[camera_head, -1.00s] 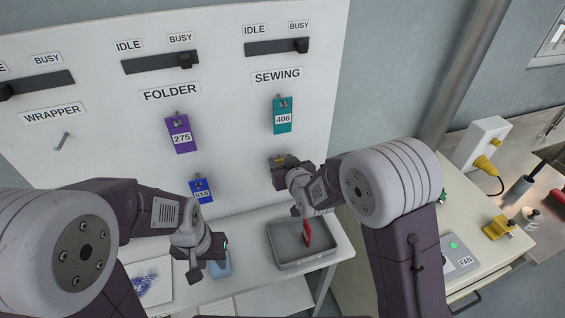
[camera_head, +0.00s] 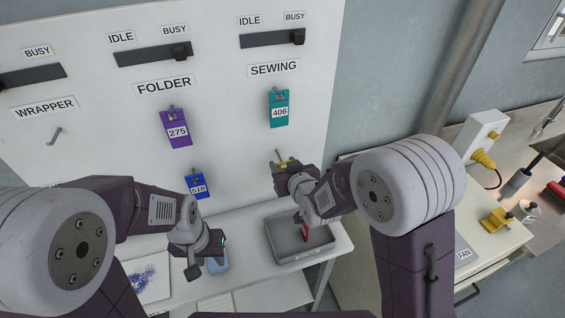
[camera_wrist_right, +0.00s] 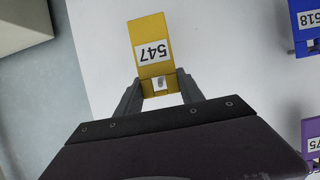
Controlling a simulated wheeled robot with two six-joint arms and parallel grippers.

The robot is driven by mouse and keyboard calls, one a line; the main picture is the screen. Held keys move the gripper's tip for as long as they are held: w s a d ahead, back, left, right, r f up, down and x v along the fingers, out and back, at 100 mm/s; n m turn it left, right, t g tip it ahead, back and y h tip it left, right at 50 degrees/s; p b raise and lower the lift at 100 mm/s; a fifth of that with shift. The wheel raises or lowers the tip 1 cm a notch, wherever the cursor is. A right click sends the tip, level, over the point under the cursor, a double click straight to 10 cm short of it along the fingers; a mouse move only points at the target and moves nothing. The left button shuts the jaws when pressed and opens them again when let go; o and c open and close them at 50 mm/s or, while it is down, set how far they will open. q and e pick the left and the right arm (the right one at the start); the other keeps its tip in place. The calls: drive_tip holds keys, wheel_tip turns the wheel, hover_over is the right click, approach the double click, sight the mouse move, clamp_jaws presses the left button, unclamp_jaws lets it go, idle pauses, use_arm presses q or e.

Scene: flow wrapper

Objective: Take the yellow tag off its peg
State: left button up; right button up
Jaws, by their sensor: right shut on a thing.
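The yellow tag (camera_wrist_right: 150,35), marked 547, shows in the right wrist view, upside down, in front of the white board. My right gripper (camera_wrist_right: 160,98) is shut on it near its holed end. In the head view, only a sliver of the yellow tag (camera_head: 284,162) shows at my right gripper (camera_head: 283,167); the rest is hidden. A peg (camera_head: 278,154) stands out just above it; I cannot tell whether the tag still touches it. My left gripper (camera_head: 218,250) hangs low over the table at left; its jaws are unclear.
A purple tag (camera_head: 176,120), a teal tag (camera_head: 279,118) and a blue tag (camera_head: 194,181) hang on the board (camera_head: 225,130). A grey tray (camera_head: 325,252) with a red tag (camera_head: 305,233) stands below my right gripper. Another peg (camera_head: 55,135) is bare.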

drive_tip(key=shift+s+d+b, duration=0.15)
drive_tip(key=shift+s+d, duration=0.1)
drive_tip(key=shift+s, duration=0.55)
drive_tip(key=shift+s+d+b, duration=0.15)
drive_tip(key=shift+s+d, duration=0.15)
drive_tip(key=shift+s, duration=0.5)
drive_tip(key=shift+s+d+b, duration=0.15)
drive_tip(key=shift+s+d, duration=0.1)
drive_tip(key=shift+s, duration=0.55)
